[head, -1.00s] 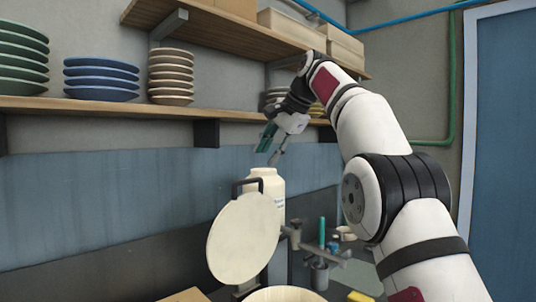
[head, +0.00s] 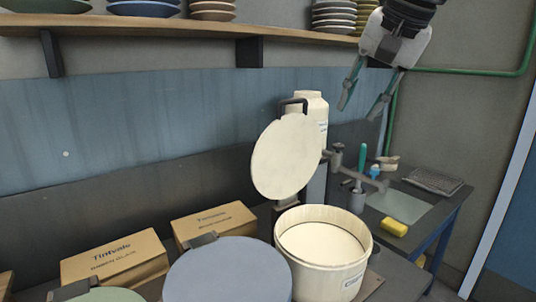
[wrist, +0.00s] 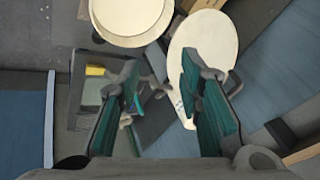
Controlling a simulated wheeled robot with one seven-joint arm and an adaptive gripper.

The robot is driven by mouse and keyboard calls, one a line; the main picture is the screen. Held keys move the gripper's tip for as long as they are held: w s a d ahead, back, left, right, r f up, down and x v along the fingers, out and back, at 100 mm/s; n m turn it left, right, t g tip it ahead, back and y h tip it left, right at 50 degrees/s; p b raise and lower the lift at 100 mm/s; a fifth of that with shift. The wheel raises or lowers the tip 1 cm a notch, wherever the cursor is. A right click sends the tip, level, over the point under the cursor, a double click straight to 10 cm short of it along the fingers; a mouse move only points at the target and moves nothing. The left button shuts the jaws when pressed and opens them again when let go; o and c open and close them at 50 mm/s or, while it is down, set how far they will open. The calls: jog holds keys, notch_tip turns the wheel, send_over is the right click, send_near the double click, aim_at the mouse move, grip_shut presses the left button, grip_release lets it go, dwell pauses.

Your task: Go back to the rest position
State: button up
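My gripper (head: 366,96) is at the upper right of the head view, pointing down, to the right of and above the cream dryer. Its two fingers are apart with nothing between them. In the wrist view the open teal-padded fingers (wrist: 162,100) also frame no held thing. The cream dryer (head: 322,270) stands on the counter with its round lid (head: 285,158) raised upright. The wrist view shows the drum (wrist: 130,18) and the lid (wrist: 203,45) from above.
A shelf (head: 190,26) with stacked plates runs along the top. Two cardboard boxes (head: 115,262) and a blue-grey lid (head: 228,272) stand at the lower left. A side table (head: 440,222) with a yellow sponge (head: 393,227) is at the right. The air around my gripper is mostly clear.

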jog(key=s+d+f+n+h, duration=0.1)
jog(key=s+d+f+n, duration=0.2)
jog(key=s+f, duration=1.8)
jog(key=s+n, duration=0.2)
jog(key=shift+n+g+h, duration=0.4)
jog(key=shift+s, duration=0.1)
